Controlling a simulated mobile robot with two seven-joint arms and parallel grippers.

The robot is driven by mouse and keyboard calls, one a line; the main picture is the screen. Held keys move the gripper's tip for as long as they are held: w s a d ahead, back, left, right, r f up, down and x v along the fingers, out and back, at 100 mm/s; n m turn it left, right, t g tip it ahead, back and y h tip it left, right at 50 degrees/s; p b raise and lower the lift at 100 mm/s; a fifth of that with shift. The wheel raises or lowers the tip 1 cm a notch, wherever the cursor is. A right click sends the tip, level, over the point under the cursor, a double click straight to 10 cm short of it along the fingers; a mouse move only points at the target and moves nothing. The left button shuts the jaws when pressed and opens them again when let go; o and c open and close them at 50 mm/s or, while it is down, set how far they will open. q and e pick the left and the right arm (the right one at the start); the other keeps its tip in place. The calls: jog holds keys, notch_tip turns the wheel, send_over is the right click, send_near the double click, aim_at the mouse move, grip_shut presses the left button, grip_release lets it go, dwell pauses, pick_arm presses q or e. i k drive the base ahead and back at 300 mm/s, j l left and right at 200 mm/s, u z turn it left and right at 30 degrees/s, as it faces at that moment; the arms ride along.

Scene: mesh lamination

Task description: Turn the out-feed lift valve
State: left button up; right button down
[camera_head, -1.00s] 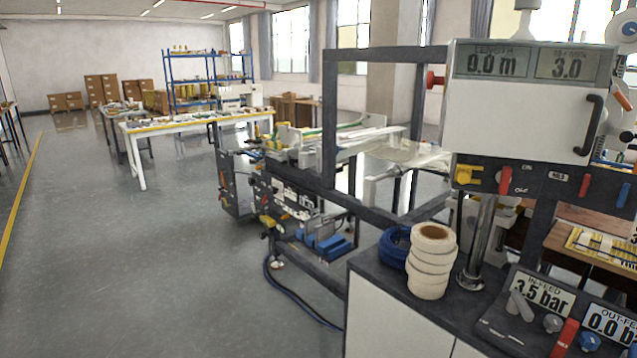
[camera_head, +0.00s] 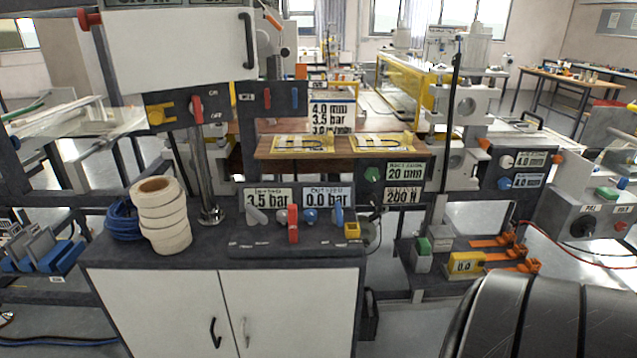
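The control panel (camera_head: 262,245) stands on the dark cabinet top in the head view. Its right display (camera_head: 326,199) reads 0.0 bar and its label looks like OUT-FEED. Below this display are a blue round knob (camera_head: 310,215) and an upright blue lever (camera_head: 338,214). The left display (camera_head: 266,198) reads 3.5 bar, with a tilted grey lever (camera_head: 256,214) and a grey knob (camera_head: 281,216) below it. A red lever (camera_head: 293,224) stands upright between the two sides. The small text on the panel is too small to read. Neither of my grippers shows.
A stack of white tape rolls (camera_head: 161,216) and a blue coil (camera_head: 122,221) sit left of the panel, by a metal post (camera_head: 203,170). A yellow block (camera_head: 352,231) is at the panel's right end. The white cabinet doors (camera_head: 180,310) are shut.

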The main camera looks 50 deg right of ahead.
aim_at(337, 213)
jog(key=z, duration=1.8)
